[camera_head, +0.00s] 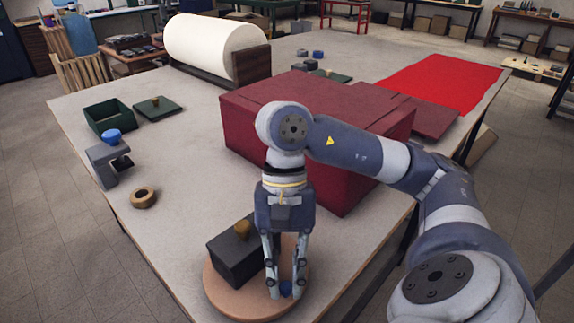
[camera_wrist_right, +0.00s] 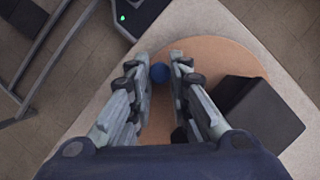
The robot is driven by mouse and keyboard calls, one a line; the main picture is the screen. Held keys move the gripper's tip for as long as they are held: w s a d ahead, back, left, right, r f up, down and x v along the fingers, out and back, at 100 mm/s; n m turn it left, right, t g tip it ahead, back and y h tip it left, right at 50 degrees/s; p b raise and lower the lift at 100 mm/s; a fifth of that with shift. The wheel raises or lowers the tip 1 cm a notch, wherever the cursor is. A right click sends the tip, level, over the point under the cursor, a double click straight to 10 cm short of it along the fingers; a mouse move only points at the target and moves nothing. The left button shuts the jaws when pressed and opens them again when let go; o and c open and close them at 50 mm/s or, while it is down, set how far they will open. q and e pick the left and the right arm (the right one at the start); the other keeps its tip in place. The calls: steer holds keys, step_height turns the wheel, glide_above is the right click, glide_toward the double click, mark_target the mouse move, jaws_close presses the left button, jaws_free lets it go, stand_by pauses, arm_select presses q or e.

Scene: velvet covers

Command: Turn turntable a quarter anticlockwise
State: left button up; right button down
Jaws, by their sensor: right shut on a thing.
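The turntable (camera_head: 225,298) is a round tan disc at the near corner of the table. A small blue knob (camera_head: 286,290) stands near its rim. My right gripper (camera_head: 286,286) points down over the disc and is shut on this knob. In the right wrist view the blue knob (camera_wrist_right: 160,73) shows between the fingertips. A black box (camera_head: 232,266) with a gold knob sits on the disc, left of the gripper; the box (camera_wrist_right: 258,112) also shows in the right wrist view. My left gripper is not in view.
A large dark red box (camera_head: 335,165) stands just behind my right arm. A grey clamp with a blue top (camera_head: 108,160), a brass ring (camera_head: 143,197) and an open green box (camera_head: 108,117) are at the left. The table between the ring and the turntable is clear.

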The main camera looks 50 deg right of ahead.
steer(key=c, duration=1.5)
jaws_free()
steer(key=shift+o, duration=0.2)
steer(key=v, duration=1.2)
